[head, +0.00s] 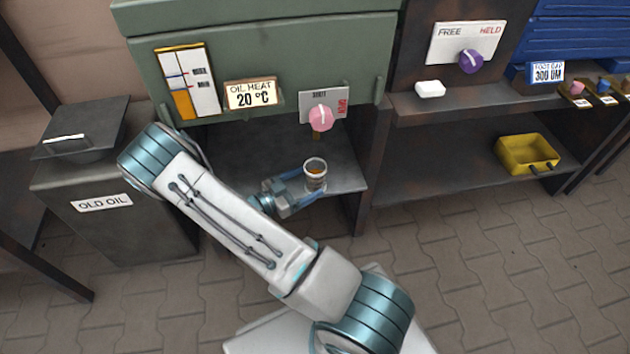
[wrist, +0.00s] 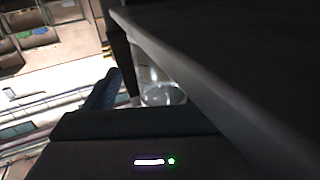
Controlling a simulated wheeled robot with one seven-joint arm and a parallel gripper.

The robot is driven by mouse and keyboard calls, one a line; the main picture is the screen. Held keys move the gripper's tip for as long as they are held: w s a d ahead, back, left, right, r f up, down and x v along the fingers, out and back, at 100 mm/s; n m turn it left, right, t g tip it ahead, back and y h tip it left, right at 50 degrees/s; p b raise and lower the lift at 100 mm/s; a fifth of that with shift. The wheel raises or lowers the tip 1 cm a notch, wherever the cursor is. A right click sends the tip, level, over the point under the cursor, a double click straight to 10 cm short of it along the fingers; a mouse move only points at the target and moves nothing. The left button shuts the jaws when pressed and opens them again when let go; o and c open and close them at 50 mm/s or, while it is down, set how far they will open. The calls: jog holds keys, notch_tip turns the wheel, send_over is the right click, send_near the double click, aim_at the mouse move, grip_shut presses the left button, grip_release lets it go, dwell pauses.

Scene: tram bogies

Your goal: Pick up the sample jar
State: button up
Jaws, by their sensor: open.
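The sample jar (head: 315,172) is a small clear jar with amber contents, upright on the grey shelf below the green tank. My gripper (head: 308,182) is open and reaches in from the left at the jar, its fingers on either side of the jar's near part. Whether a finger touches the glass I cannot tell. In the wrist view the glass jar (wrist: 161,92) shows partly, beyond a dark finger and a dark slanting edge that hides the rest.
The tank's pink tap knob (head: 320,118) and spout hang just above the jar. The old oil bin (head: 100,205) stands left of my arm. A dark shelf post (head: 362,190) stands to the right. A yellow tray (head: 527,154) sits on the right-hand lower shelf.

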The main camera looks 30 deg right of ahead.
aim_at(307, 182)
jog(key=d, duration=0.1)
jog(key=d+b, duration=0.1)
jog(key=d, duration=0.2)
jog(key=shift+w+f, duration=0.1)
jog(key=shift+w, duration=0.2)
jog(key=c, duration=1.2)
jog(key=shift+o, duration=0.2)
